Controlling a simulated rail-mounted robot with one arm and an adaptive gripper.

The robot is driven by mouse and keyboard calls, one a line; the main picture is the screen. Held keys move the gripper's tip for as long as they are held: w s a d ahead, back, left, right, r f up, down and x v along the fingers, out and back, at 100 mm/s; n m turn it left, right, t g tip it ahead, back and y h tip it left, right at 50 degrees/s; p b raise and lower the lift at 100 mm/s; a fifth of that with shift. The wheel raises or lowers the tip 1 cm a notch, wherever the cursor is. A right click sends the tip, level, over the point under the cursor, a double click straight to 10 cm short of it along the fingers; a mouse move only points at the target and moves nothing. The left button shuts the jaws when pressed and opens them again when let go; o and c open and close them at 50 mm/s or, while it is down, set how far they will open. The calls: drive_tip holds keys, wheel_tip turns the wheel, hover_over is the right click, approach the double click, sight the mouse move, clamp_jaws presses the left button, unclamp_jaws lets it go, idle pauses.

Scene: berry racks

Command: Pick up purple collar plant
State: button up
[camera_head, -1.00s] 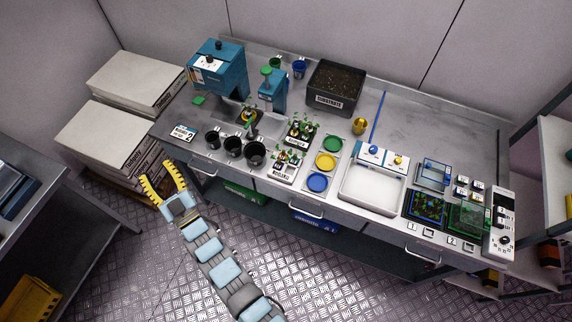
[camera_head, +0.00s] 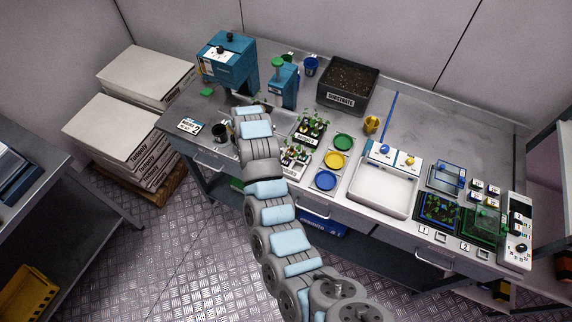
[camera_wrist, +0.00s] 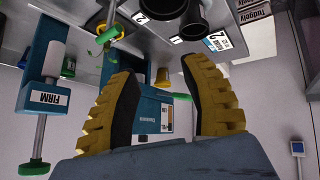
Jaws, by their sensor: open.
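My gripper (camera_wrist: 160,70) is open, its two yellow ridged fingers spread with nothing held between them. In the head view my arm covers the gripper. Small green seedlings stand in two labelled trays, a rear tray (camera_head: 310,142) and a front tray (camera_head: 293,171). A purple collar is not discernible on any plant at this size. In the wrist view a curved green piece (camera_wrist: 104,36) shows beyond the left finger near the bench; I cannot tell whether it is part of a plant.
A teal machine (camera_head: 226,66) and teal FIRM press (camera_head: 282,88) stand at the back left. One black pot (camera_head: 220,134) shows beside my arm. Green (camera_head: 343,141), yellow (camera_head: 336,160) and blue (camera_head: 326,180) discs lie right of the trays. A substrate box (camera_head: 344,99) stands behind.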

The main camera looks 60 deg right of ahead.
drive_tip(key=s+d+g+y+b, duration=0.1)
drive_tip(key=s+d+g+y, duration=0.2)
drive_tip(key=s, duration=0.7)
drive_tip(key=g+y+b, duration=0.2)
drive_tip(key=b, duration=0.3)
hover_over(287, 156)
drive_tip(key=s, duration=0.1)
wheel_tip(287, 156, down, 3)
drive_tip(key=shift+w+f+p, duration=0.2)
drive_tip(key=shift+f+p, duration=0.4)
drive_tip(key=shift+f, duration=3.85)
drive_tip(key=shift+w+d+f, duration=0.1)
drive_tip(key=shift+w+f, duration=0.15)
drive_tip(key=shift+f, duration=1.25)
clamp_jaws()
